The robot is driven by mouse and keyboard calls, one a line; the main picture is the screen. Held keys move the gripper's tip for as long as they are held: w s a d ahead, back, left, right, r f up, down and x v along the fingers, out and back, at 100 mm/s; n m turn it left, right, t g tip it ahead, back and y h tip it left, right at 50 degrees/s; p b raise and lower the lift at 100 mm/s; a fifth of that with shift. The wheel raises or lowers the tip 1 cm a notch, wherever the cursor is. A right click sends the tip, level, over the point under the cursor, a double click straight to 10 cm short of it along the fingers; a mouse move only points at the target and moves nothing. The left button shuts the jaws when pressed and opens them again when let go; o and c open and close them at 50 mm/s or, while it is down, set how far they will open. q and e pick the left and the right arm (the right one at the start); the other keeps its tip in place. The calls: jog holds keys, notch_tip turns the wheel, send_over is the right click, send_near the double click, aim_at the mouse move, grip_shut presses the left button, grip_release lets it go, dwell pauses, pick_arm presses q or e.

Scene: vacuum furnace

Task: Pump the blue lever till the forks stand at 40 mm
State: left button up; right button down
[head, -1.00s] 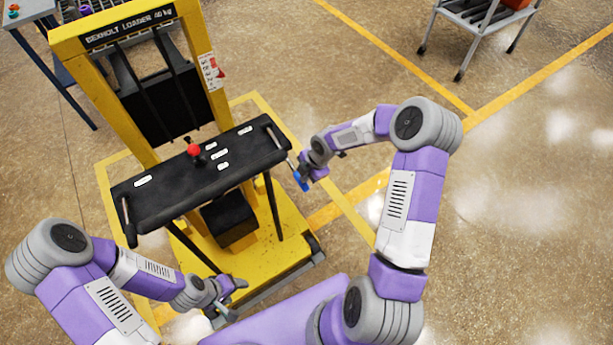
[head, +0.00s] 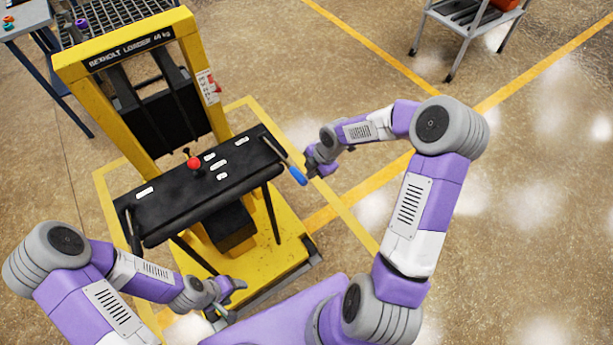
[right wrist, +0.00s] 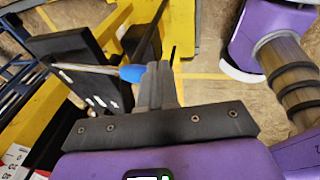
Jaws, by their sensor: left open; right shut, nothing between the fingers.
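The lever with a blue grip (head: 298,175) sticks out from the right end of the loader's black panel (head: 170,212). In the right wrist view its blue grip (right wrist: 132,73) lies just left of my fingers. My right gripper (head: 313,162) is shut and empty beside the grip; I cannot tell whether they touch. It also shows in the right wrist view (right wrist: 160,85). My left gripper (head: 232,299) is open and empty, low in front of the yellow loader (head: 75,72). The height of the forks cannot be read in these views.
A red knob (head: 194,163) stands on the black panel. A label sheet (head: 208,87) is on the loader's mast. A blue-framed table (head: 28,18) stands at the top left and a grey cart (head: 470,22) at the top right. The floor to the right is clear.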

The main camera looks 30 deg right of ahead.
pick_arm(q)
jog(key=shift+r+p, duration=0.35)
jog(key=shift+r, duration=0.15)
pick_arm(e)
jog(key=shift+v, duration=1.85)
